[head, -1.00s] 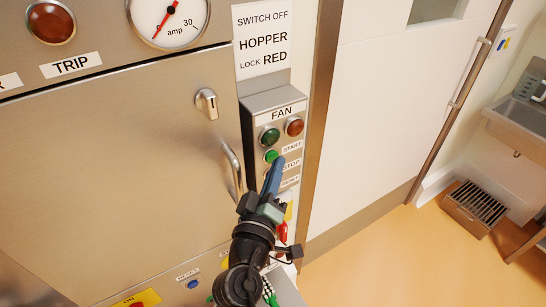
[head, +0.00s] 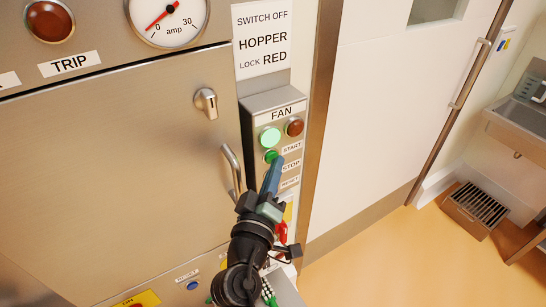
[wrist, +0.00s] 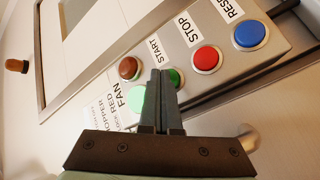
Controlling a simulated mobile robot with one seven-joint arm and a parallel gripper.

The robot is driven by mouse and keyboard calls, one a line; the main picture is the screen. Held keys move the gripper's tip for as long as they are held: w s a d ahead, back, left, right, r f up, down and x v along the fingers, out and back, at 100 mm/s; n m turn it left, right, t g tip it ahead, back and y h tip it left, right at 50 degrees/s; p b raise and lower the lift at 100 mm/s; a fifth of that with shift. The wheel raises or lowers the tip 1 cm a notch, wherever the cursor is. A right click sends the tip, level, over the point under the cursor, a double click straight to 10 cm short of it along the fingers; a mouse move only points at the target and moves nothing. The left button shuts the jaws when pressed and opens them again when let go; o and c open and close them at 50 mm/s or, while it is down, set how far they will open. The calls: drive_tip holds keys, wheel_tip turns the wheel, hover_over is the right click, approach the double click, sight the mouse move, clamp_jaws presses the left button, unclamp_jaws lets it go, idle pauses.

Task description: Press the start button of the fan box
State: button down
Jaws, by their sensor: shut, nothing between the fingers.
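The fan box (head: 258,122) is a grey panel on the cabinet's right side, labelled FAN. Its green start button (head: 271,156) lies beside the START label; in the wrist view the button (wrist: 176,77) is partly hidden behind my fingers. The green lamp (head: 270,137) above it glows bright, and the red-brown lamp (head: 294,127) beside it is dark. My gripper (head: 278,160) is shut and empty, its fingertips at the start button. It also shows in the wrist view (wrist: 160,73). Whether the tips touch the button is not clear.
The red stop button (wrist: 207,59) and blue reset button (wrist: 250,34) sit in line with the start button. A cabinet handle (head: 231,168) stands out just left of my gripper. A closed white door (head: 370,110) and open floor lie to the right.

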drive_tip(key=shift+s+d, duration=0.35)
drive_tip(key=shift+s, duration=0.2)
drive_tip(key=shift+s+d+p, duration=0.3)
drive_tip(key=shift+s+d, duration=0.45)
drive_tip(key=shift+s, duration=0.25)
drive_tip(key=shift+s+d+p, duration=0.25)
drive_tip(key=shift+s+d, duration=0.45)
drive_tip(key=shift+s, duration=0.3)
wheel_tip(320, 180, up, 21)
drive_tip(key=d+m+t+h+b, duration=0.1)
drive_tip(key=d+m+t+b, duration=0.1)
drive_tip(key=m+t+b, duration=0.3)
drive_tip(key=s+a+r+m+t+y, duration=0.1)
drive_tip(key=s+r+t+y, duration=0.1)
drive_tip(key=s+r, duration=0.4)
drive_tip(key=s+a+r+m+t+y, duration=0.1)
drive_tip(key=s+r, duration=0.5)
drive_tip(key=r, duration=0.7)
drive_tip(key=shift+s+m+t+y+p, duration=0.2)
drive_tip(key=shift+m+t+y+p, duration=0.15)
drive_tip(key=shift+y, duration=0.25)
drive_tip(key=shift+a, duration=0.1)
